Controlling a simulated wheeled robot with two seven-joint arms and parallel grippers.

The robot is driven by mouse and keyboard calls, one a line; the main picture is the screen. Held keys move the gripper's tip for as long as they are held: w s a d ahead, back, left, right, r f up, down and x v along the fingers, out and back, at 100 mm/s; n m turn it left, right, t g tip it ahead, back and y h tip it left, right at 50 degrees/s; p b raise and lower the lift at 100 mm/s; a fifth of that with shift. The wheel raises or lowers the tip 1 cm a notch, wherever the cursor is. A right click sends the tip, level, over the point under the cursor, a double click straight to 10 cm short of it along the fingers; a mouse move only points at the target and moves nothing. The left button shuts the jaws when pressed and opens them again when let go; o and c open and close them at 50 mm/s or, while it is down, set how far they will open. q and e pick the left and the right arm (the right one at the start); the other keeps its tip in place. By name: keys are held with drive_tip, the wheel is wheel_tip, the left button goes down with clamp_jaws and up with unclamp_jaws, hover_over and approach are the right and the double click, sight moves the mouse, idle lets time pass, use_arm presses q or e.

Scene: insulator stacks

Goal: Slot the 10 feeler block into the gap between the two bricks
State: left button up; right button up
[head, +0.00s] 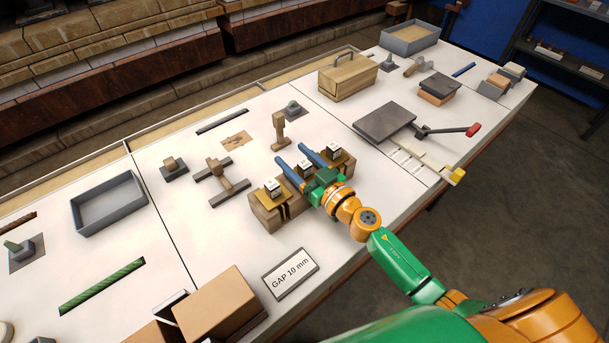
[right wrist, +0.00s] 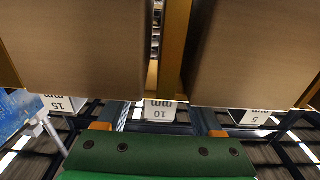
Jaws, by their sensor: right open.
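The 10 feeler block (head: 305,167) is the middle of three small white-labelled blocks in a wooden rack (head: 265,219). Its "10 mm" label shows in the right wrist view (right wrist: 158,110), between labels reading 15 and 5. My right gripper (head: 302,160) is open, with its blue fingers spread on either side of the middle block; contact cannot be told. My left gripper is out of view.
A grey tray (head: 108,212) and a green bar (head: 102,286) lie to the left. A wooden toolbox (head: 347,77), a dark slab (head: 384,123) and a red-handled tool (head: 447,130) lie at the right. The white table is clear between the rack and the sign.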

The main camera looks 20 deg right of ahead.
clamp_jaws()
drive_tip(key=shift+r, duration=0.1)
